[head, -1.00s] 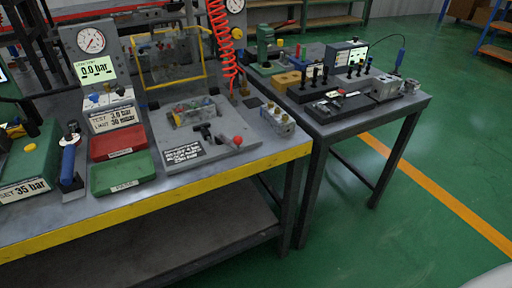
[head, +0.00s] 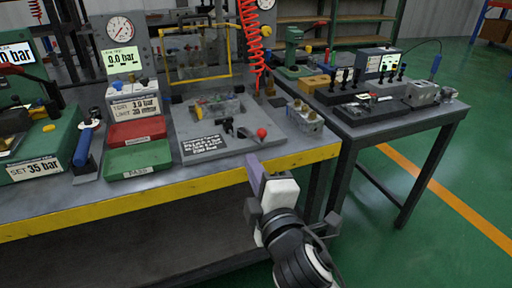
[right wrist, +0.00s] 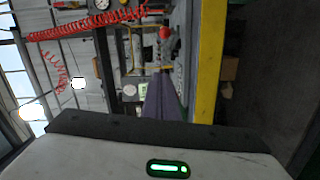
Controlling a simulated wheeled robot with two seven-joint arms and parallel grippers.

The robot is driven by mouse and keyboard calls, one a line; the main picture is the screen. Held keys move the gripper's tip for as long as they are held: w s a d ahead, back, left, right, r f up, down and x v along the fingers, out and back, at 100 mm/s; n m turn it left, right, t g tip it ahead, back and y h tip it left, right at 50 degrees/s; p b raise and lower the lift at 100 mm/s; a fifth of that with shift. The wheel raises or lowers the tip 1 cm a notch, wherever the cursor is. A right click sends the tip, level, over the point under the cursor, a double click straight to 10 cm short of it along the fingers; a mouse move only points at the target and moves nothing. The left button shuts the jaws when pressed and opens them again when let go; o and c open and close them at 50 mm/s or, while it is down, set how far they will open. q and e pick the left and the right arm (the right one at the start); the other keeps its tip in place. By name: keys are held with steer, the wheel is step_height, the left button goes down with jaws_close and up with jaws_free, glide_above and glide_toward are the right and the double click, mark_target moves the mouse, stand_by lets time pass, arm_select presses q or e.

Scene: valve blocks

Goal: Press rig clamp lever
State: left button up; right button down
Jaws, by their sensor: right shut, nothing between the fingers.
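The clamp lever ends in a red ball knob (head: 261,133), which stands on the front right of the grey rig plate (head: 225,158) on the workbench. The knob also shows in the right wrist view (right wrist: 166,33), beyond the fingertips. My right gripper (head: 254,160) is shut and empty. Its purple-grey fingers point up toward the knob from in front of the bench's yellow edge. In the head view the tips appear just below the knob, apart from it. The closed fingers show in the right wrist view (right wrist: 163,85). My left gripper is not in view.
A red tray (head: 136,131) and a green tray (head: 138,158) lie left of the rig. A metal valve block (head: 305,117) sits to its right. A coiled red hose (head: 250,45) hangs behind. A second table (head: 360,130) stands at the right, with green floor in front.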

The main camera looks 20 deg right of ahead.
mark_target(256, 140)
steer(key=shift+w+d+f+b, duration=0.2)
steer(key=shift+w+d, duration=0.55)
steer(key=shift+w, duration=1)
steer(key=shift+w+d+f+b, duration=0.2)
steer(key=shift+w+d, duration=0.5)
steer(key=shift+w, duration=1.1)
steer(key=shift+w+d+f, duration=0.3)
steer(key=shift+w+d, duration=0.45)
steer(key=shift+w, duration=1)
